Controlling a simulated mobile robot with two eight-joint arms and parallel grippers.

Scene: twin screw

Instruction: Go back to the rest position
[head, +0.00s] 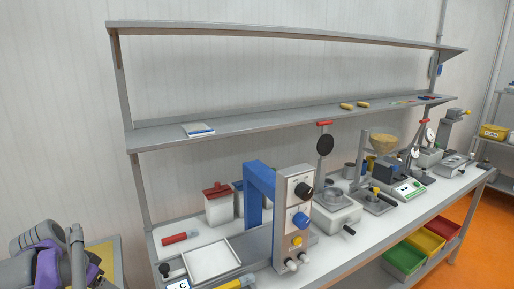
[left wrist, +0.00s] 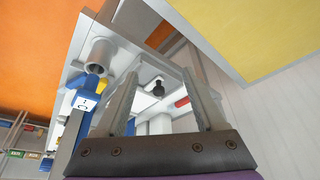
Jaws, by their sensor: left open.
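My left arm shows at the lower left edge of the head view, with grey and purple parts, left of the workbench (head: 210,232). My left gripper (left wrist: 160,78) fills the lower middle of the left wrist view. Its two grey fingers stand apart with nothing held between them. Behind the gap, a black knob (left wrist: 158,88) and a red-tipped item (left wrist: 182,102) show further off on the white bench surface. My right gripper is in neither view.
On the bench stand a blue and grey machine with knobs (head: 297,205), a white tray (head: 212,260), a red-handled tool (head: 180,238) and a red-lidded container (head: 218,205). Shelves (head: 290,118) run above. A yellow surface (head: 104,254) lies beside my left arm. Coloured bins (head: 404,260) sit below.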

